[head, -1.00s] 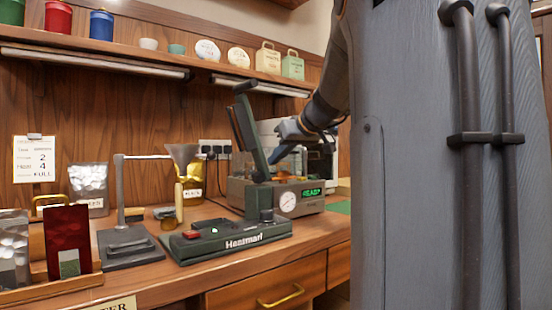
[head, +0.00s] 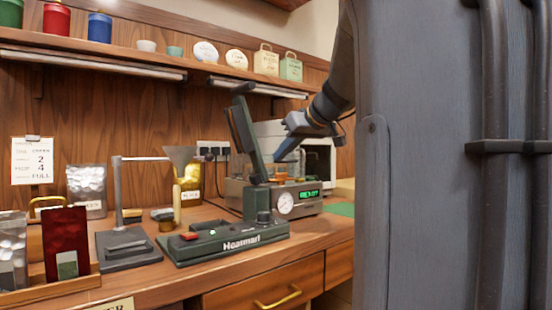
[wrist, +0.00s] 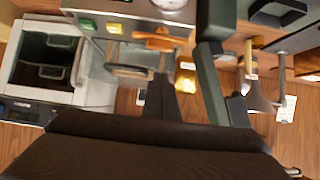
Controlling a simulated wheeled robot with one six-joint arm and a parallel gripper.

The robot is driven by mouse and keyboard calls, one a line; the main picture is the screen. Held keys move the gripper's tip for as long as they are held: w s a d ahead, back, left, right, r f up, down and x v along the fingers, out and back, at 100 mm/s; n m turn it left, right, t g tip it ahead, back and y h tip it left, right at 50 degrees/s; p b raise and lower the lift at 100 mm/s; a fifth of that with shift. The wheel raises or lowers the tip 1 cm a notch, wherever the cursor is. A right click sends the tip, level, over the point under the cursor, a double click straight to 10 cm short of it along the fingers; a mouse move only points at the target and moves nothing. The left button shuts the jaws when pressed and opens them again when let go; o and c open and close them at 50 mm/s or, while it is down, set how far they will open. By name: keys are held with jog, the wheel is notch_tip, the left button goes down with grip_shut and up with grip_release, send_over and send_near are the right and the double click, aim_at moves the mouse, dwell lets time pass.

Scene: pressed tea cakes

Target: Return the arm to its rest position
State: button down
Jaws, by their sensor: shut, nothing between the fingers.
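My gripper (head: 284,150) shows in the head view at the end of my dark arm, shut and empty. It hangs in the air above the grey machine (head: 305,208) with a round gauge and a green display. The raised arm of the dark green heat sealer (head: 225,240) stands just left of it. I see no contact between my gripper and either one. In the wrist view the dark gripper body fills the bottom, and the sealer's raised green arm (wrist: 212,85) shows right of the middle.
A white box-like appliance (head: 318,155) stands behind the machine. On the counter to the left are a funnel stand (head: 117,190), silver pouches (head: 87,185) and a dark red packet (head: 65,240). A shelf (head: 130,58) with tins and cups runs above.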

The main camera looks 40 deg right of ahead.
jog(key=shift+v, duration=1.7)
